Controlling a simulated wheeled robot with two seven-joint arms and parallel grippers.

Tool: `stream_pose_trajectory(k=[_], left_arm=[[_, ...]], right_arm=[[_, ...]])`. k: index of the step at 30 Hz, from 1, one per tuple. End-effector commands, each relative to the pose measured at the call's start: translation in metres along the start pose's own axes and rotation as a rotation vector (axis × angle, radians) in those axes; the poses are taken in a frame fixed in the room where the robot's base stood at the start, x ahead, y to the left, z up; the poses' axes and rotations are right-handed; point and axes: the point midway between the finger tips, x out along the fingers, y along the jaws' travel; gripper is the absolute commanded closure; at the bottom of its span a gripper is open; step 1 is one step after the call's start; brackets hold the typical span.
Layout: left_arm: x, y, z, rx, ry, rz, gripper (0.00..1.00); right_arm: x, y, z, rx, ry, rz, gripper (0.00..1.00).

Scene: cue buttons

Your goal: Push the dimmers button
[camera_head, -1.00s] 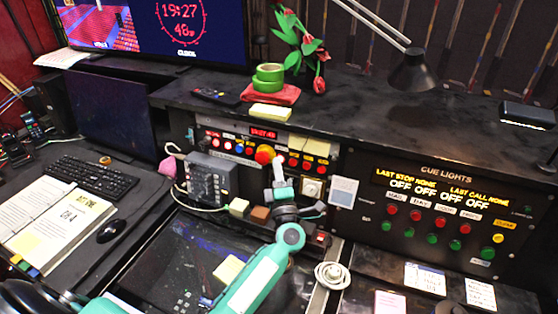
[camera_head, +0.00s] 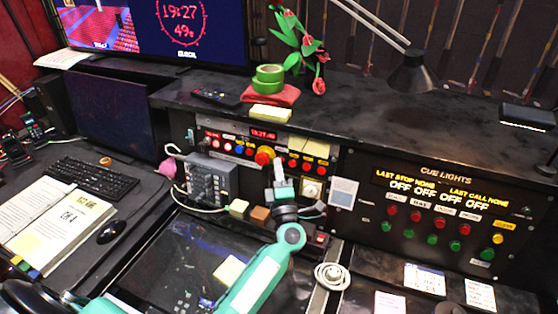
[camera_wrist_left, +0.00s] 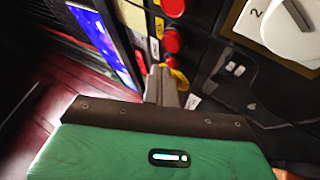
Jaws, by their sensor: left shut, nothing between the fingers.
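My left gripper (camera_head: 279,162) is shut and empty, its tips just in front of the upper control panel, right of the large red button with a yellow base (camera_head: 264,155). A row of small red buttons (camera_head: 293,162) runs to the right of the tips, with red and blue buttons to the left. The labels are too small to read, so I cannot tell which button is the dimmers one. In the left wrist view the shut fingers (camera_wrist_left: 163,74) are close to a yellow ring (camera_wrist_left: 178,79) and a red button (camera_wrist_left: 173,40); contact is unclear. My right gripper is out of view.
A grey intercom box (camera_head: 209,178) with a cable is left of the gripper. A white rotary knob (camera_head: 312,188) is to its right, also in the wrist view (camera_wrist_left: 291,27). The cue lights panel (camera_head: 440,215) is farther right. A green tape roll (camera_head: 268,77) sits on the shelf above.

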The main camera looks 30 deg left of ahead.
Motion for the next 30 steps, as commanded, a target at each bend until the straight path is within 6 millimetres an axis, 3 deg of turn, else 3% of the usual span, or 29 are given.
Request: stream_pose_trajectory(k=[8, 22, 30], left_arm=[[-0.002, 0.002, -0.001, 0.000, -0.001, 0.000, 1.00], [-0.035, 0.025, -0.025, 0.001, 0.000, -0.002, 1.00], [-0.043, 0.030, -0.030, 0.000, 0.000, 0.000, 1.00]], right_arm=[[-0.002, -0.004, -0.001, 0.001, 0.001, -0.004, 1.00], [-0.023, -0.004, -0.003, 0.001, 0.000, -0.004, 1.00], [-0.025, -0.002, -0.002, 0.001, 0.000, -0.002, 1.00]])
